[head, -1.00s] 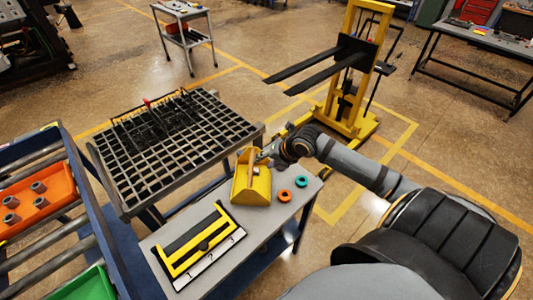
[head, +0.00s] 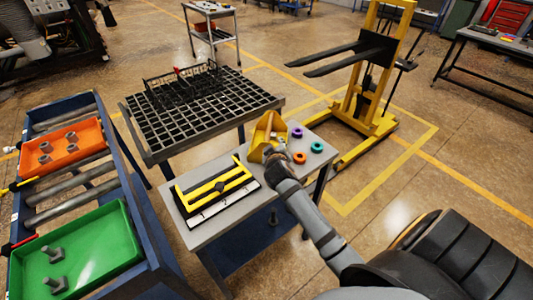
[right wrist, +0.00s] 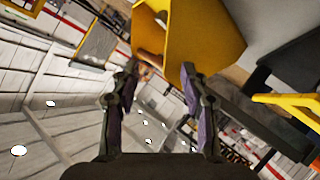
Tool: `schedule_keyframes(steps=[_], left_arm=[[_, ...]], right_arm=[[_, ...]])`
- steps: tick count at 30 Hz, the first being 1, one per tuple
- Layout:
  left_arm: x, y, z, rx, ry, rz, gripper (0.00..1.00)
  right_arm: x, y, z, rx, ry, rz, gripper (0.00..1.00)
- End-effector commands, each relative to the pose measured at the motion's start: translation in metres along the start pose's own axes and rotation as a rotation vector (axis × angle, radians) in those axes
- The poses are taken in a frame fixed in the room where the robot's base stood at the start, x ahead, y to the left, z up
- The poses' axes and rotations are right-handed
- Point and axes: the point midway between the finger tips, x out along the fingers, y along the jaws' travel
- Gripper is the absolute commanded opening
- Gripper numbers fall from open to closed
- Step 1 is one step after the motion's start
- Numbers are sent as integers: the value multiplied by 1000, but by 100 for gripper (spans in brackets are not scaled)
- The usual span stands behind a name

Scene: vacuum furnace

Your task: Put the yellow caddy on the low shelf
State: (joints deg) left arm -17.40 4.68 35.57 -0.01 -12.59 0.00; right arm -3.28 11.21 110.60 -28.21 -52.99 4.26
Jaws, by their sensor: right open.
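The yellow caddy (head: 258,140) stands on the back part of the grey tabletop (head: 210,232) in the head view. My right gripper (head: 274,154) is at its near side, partly hidden by my wrist. In the right wrist view the caddy (right wrist: 205,35) fills the top middle, just past the two fingertips (right wrist: 158,72). The fingers are apart. A brownish part shows between them; I cannot tell whether they touch it. The low shelf (head: 238,248) is the blue deck under the tabletop, with a small dark object on it. My left gripper is out of view.
Purple (head: 297,132), teal (head: 317,147) and orange (head: 299,157) rings lie right of the caddy. A black-and-yellow holder (head: 215,186) occupies the front tabletop. A grid table (head: 190,118) stands behind, a roller rack with orange and green trays (head: 95,245) at left, a yellow lifter (head: 365,110) behind right.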

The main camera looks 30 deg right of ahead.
Motion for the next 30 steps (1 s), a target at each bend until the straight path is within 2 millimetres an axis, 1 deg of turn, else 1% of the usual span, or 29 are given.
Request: schedule_keyframes(steps=[1, 3, 5, 8, 12, 15, 17, 19, 20, 24, 27, 30], left_arm=[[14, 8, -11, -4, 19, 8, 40], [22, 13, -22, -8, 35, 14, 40], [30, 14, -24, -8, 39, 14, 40], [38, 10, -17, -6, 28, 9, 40], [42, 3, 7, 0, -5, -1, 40], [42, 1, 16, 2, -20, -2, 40], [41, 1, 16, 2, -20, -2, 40], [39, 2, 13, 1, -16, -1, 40], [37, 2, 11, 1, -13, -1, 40], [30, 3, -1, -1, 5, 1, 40], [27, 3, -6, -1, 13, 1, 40], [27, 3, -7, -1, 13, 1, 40]], right_arm=[[5, -8, 4, 103, 7, 36, 45], [6, -10, 0, 262, 30, 96, 45], [6, -13, -3, 388, 54, 141, 45], [4, -15, -11, 558, 102, 196, 45], [2, -16, -19, 689, 146, 234, 45], [0, -16, -21, 717, 158, 241, 45], [0, -15, -22, 719, 159, 242, 45], [5, -12, -24, 716, 161, 242, 45], [9, -11, -24, 714, 161, 242, 45], [37, -2, -27, 713, 160, 243, 45], [53, 2, -27, 713, 158, 244, 45], [63, 4, -26, 715, 158, 242, 45]])
